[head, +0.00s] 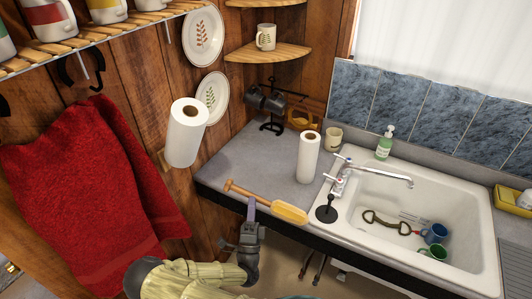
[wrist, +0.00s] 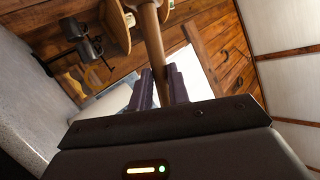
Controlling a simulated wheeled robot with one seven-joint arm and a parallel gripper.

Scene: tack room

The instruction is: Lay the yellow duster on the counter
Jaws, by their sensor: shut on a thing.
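The yellow duster has a wooden handle and a yellow head (head: 290,212) in the head view. My gripper (head: 251,201) is shut on its handle, in front of the counter. In the wrist view the brown handle (wrist: 151,35) runs up from between my two dark fingers (wrist: 161,75); the yellow head is not clearly seen there. The duster lies sideways across the view, its head to the right, overlapping the counter's front edge. I cannot tell its height above the surface. The grey counter (head: 240,160) has bare space left of the sink.
A paper towel roll (head: 308,158) stands on the counter beside the white sink (head: 470,205). A black plunger-like tool (head: 326,212) stands at the sink's left corner. A black mug stand (head: 272,105) is at the back. Another roll (head: 187,135) hangs on the wall, near a red towel (head: 90,195).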

